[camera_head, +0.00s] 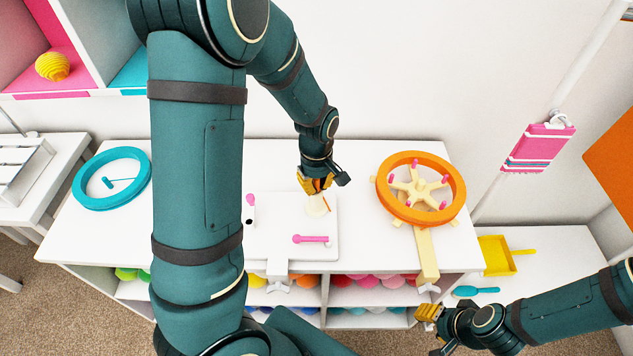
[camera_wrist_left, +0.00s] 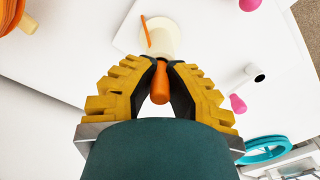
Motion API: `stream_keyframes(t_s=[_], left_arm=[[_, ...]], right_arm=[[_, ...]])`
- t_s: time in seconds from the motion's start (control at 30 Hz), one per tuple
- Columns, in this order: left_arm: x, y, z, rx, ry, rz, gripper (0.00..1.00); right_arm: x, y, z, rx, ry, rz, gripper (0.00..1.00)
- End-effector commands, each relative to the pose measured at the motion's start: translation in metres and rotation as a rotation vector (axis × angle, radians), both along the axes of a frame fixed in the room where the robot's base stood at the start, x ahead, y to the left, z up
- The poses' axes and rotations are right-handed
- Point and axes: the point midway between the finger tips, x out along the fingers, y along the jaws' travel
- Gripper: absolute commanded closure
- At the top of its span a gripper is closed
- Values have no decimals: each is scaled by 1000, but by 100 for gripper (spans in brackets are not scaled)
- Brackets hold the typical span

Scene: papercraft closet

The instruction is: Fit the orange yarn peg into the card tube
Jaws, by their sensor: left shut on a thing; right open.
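My left gripper (camera_head: 316,184) is shut on the orange yarn peg and reaches down over the white board from the back arm. In the left wrist view the peg (camera_wrist_left: 160,83) sits between the yellow fingertips of that gripper (camera_wrist_left: 162,68). The cream card tube (camera_head: 316,207) stands on the board just below the gripper; it also shows in the left wrist view (camera_wrist_left: 162,40), beyond the fingertips. Whether the peg touches or enters the tube is hidden. A thin orange strip (camera_wrist_left: 146,30) lies along the tube's side. My right gripper (camera_head: 430,316) is open and empty at the lower right.
A white board (camera_head: 325,235) holds a pink pin (camera_head: 311,239) and a white piece with a pink knob (camera_head: 250,201). A large orange wheel (camera_head: 458,190) stands right, a teal ring (camera_head: 80,190) left. A yellow dustpan (camera_head: 494,254) lies at lower right.

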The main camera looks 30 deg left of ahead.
Motion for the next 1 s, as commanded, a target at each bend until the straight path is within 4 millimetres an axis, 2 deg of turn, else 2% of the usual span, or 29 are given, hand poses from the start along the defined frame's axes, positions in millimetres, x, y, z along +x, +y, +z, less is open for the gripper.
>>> stream_keyframes(t_s=[0.43,0.5,0.53,0.57,0.87,1.0], left_arm=[[0,0,-11,0,1,0,100],[0,0,-11,0,1,0,70],[0,0,-10,0,1,0,60],[0,0,-10,0,1,0,57],[0,0,-9,0,0,0,57],[1,0,2,0,-4,-2,57]], right_arm=[[0,0,-7,0,0,0,53],[0,0,-7,0,0,0,53],[0,0,-7,0,0,0,53],[0,0,-7,0,0,0,53],[0,0,-7,0,0,0,53],[0,0,-7,0,0,0,53]])
